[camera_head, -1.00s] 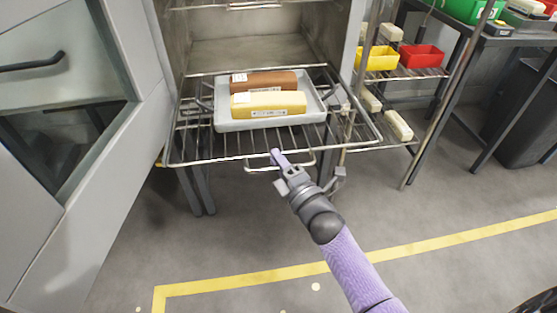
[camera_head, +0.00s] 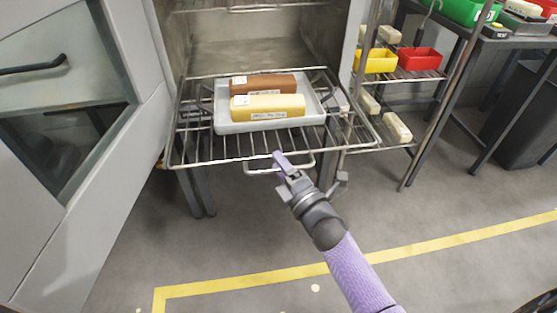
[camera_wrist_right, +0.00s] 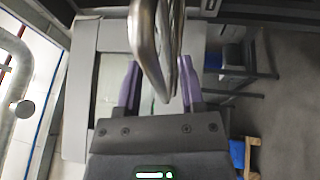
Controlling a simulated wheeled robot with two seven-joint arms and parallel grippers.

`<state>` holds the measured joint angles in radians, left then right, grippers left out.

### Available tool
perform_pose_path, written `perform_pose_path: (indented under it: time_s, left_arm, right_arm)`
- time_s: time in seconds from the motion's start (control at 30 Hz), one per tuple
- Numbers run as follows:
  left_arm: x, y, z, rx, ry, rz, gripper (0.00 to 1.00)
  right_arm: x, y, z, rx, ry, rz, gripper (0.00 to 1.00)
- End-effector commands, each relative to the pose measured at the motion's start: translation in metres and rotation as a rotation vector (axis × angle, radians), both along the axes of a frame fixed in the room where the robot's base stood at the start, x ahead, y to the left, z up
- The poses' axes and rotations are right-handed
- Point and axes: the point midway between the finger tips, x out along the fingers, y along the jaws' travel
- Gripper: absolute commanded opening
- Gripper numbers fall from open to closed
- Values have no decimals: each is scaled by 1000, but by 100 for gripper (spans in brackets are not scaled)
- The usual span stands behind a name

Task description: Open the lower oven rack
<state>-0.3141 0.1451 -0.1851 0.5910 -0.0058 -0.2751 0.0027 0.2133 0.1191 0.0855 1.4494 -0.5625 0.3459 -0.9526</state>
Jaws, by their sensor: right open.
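The lower oven rack (camera_head: 205,155) is a wire shelf that stands well out of the open oven. A grey tray (camera_head: 222,120) lies on it with a brown block (camera_head: 262,83) and a yellow block (camera_head: 270,107). The rack's front handle (camera_head: 262,171) is a thin metal loop. My right gripper (camera_head: 295,172) is at this handle. In the right wrist view, metal bars (camera_wrist_right: 148,45) pass between the spread purple fingers (camera_wrist_right: 160,88), with gaps visible beside them. Whether a finger touches the bar is unclear. My left gripper is out of view.
An upper rack (camera_head: 250,8) is inside the oven. The oven door (camera_head: 110,150) stands open at the left. A shelf unit (camera_head: 420,73) with a yellow bin (camera_head: 381,62) and a red bin (camera_head: 420,60) stands at the right. The floor in front is clear.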

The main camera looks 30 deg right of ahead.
Motion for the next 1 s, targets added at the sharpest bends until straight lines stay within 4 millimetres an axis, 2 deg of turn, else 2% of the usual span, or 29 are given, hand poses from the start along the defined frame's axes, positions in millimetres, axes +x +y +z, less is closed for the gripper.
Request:
perform_pose_path:
  time_s: [0.2,0.4,0.53,1.0]
  left_arm:
    - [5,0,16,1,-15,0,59]
    - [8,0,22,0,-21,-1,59]
    - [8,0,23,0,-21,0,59]
    - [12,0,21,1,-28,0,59]
  right_arm:
    - [-47,-6,-4,1,-1,-1,50]
    - [-81,-10,-11,-1,-4,0,50]
    - [-88,-11,-13,-2,-4,0,50]
    - [-87,-11,-14,-1,-4,0,50]
